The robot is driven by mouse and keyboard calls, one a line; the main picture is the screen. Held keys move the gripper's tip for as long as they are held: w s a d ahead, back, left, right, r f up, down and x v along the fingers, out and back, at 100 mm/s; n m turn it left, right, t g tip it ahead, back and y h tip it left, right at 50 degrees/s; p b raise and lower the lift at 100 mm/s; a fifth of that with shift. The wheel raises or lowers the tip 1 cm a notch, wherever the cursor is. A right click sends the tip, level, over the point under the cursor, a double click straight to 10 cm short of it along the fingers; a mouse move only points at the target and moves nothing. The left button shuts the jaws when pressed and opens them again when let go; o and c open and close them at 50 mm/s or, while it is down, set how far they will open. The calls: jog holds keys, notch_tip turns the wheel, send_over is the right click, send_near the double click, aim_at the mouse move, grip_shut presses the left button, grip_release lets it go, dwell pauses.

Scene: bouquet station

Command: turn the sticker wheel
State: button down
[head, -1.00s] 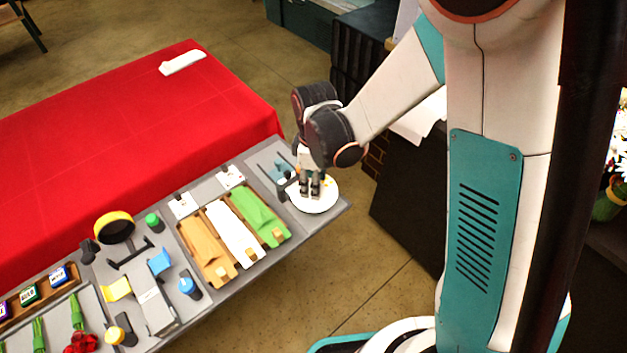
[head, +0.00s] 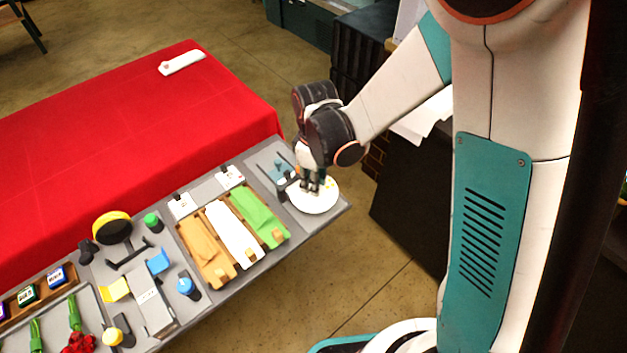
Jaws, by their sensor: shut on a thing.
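The sticker wheel (head: 318,204) is a white round disc with small coloured marks, lying at the right end of the grey station board. My gripper (head: 312,187) points down at the back part of the disc, with its dark fingertips close together. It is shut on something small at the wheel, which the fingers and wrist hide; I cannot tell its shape. A few yellow marks show on the disc just right of the fingers. A dark post (head: 282,188) stands at the wheel's left edge.
Left of the wheel lie green (head: 258,213), white (head: 234,232) and orange-brown (head: 205,250) wrap sheets in trays. A red cloth table (head: 120,130) is behind. Open floor lies in front of the board's right end.

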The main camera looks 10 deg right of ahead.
jog(key=m+b, duration=0.1)
jog(key=m, duration=0.6)
jog(key=shift+b, duration=0.3)
dwell(0.4)
jog(key=c, duration=1.3)
grip_release()
jog(key=shift+r, duration=0.1)
jog(key=shift+d+r, duration=0.1)
jog(key=shift+r, duration=3.55)
